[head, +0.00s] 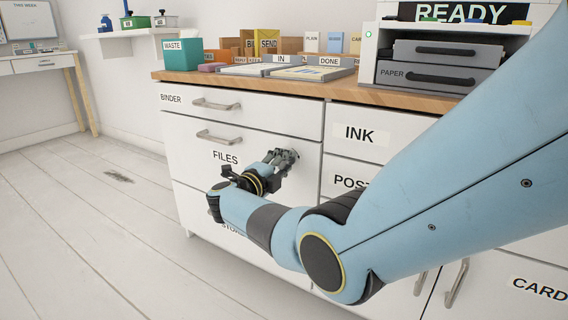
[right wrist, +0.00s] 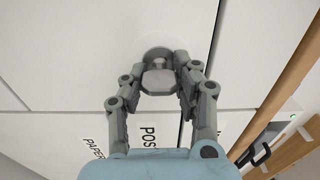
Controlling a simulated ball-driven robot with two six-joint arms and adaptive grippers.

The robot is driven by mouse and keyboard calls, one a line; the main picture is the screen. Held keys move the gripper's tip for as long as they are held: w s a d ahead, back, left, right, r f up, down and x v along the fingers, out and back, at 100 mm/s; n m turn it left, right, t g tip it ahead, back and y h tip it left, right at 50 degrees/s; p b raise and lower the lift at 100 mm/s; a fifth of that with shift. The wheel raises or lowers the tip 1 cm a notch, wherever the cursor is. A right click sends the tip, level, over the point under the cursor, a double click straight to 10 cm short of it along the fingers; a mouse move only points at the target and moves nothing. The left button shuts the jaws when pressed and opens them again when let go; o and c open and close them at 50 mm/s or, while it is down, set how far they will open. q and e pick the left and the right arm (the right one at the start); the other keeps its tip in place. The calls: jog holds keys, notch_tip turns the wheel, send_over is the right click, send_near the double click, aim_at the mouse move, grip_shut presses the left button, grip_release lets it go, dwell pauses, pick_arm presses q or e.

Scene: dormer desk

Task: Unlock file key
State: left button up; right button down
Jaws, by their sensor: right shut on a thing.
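The drawer marked FILES (head: 195,165) is shut, in the front of the white cabinet. My right gripper (head: 291,156) is at the right part of this drawer front. In the right wrist view, its two fingers (right wrist: 162,76) are closed in on a small grey piece (right wrist: 160,82), which looks like the head of the file key. A small round end (right wrist: 159,62) shows just beyond it, in front of a pale round plate (right wrist: 150,50) on the drawer front. The key's shaft and the keyhole are hidden, so I cannot tell how far it is turned. My left gripper is not in view.
The BINDER drawer (head: 260,108) above is shut, with its handle (head: 216,104). The INK drawer (head: 360,133) is to the right. The wooden top (head: 240,84) holds a teal WASTE box (head: 181,54), trays and a printer (head: 440,65). Floor at the left (head: 80,220) is clear.

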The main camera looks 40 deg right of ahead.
jog(key=c, duration=0.9)
grip_release()
jog(key=v, duration=1.2)
jog(key=shift+f, duration=0.1)
